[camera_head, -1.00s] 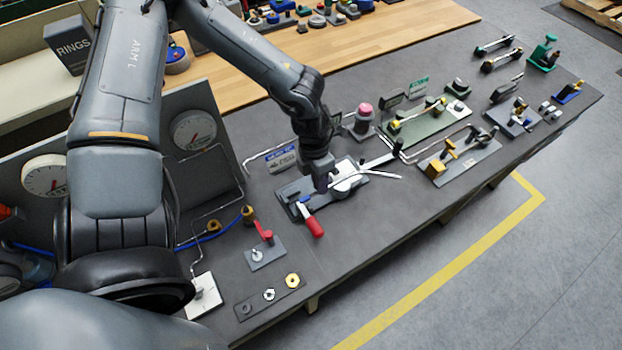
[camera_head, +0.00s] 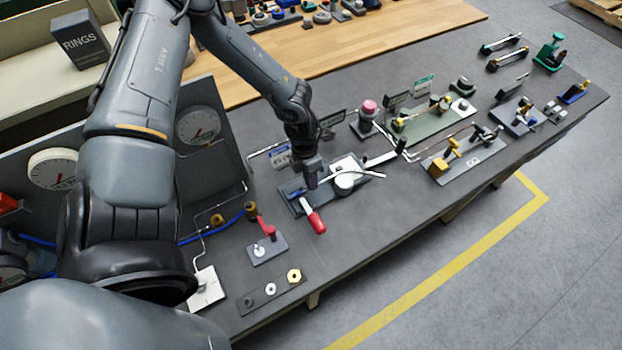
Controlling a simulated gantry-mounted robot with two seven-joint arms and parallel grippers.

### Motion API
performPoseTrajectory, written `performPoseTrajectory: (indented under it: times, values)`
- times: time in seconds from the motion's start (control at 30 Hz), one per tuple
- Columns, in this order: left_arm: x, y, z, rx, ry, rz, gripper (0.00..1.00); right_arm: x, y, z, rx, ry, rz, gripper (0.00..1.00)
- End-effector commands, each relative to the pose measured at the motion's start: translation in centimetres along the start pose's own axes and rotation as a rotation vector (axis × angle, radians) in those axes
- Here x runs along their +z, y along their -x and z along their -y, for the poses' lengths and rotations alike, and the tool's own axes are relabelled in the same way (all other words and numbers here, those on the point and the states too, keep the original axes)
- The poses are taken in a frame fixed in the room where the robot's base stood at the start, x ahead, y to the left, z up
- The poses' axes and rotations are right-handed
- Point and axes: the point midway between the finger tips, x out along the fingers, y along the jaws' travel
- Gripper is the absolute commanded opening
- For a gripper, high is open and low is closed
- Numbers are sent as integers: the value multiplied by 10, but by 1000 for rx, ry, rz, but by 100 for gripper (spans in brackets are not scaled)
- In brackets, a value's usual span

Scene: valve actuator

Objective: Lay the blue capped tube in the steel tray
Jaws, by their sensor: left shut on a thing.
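My left gripper (camera_head: 311,178) points down over a grey fixture plate (camera_head: 296,207) on the dark bench. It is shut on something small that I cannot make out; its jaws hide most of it. A small blue part (camera_head: 295,193) shows just left of the fingertips; I cannot tell if it belongs to the fixture. A red-handled lever (camera_head: 315,221) lies in front of the gripper. A white round part (camera_head: 344,182) with a thin pale rod is just to the right. I cannot clearly pick out the blue capped tube or the steel tray. My right gripper is out of view.
A green plate with fittings (camera_head: 436,122) and a grey plate with brass parts (camera_head: 466,160) stand to the right. A small plate with a red lever (camera_head: 266,246) is at the front left.

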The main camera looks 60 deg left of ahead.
Motion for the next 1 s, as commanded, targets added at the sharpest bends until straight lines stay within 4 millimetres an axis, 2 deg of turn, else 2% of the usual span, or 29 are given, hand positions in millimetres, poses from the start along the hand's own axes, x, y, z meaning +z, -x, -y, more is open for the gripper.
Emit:
performPoseTrajectory:
  times: [0.4, 0.43, 0.57, 0.6, 1.0]
  values:
    - [0, -5, -1, -1, 0, 1, 0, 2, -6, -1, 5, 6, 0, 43]
    - [0, -3, 0, -1, 0, 0, 15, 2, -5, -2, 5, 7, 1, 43]
    - [0, -3, 0, -1, 0, 0, 35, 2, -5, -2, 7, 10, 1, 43]
    - [0, -3, 0, -1, 0, 0, 37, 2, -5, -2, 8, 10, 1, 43]
    - [0, -1, 0, 1, 0, -1, 37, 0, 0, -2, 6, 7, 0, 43]
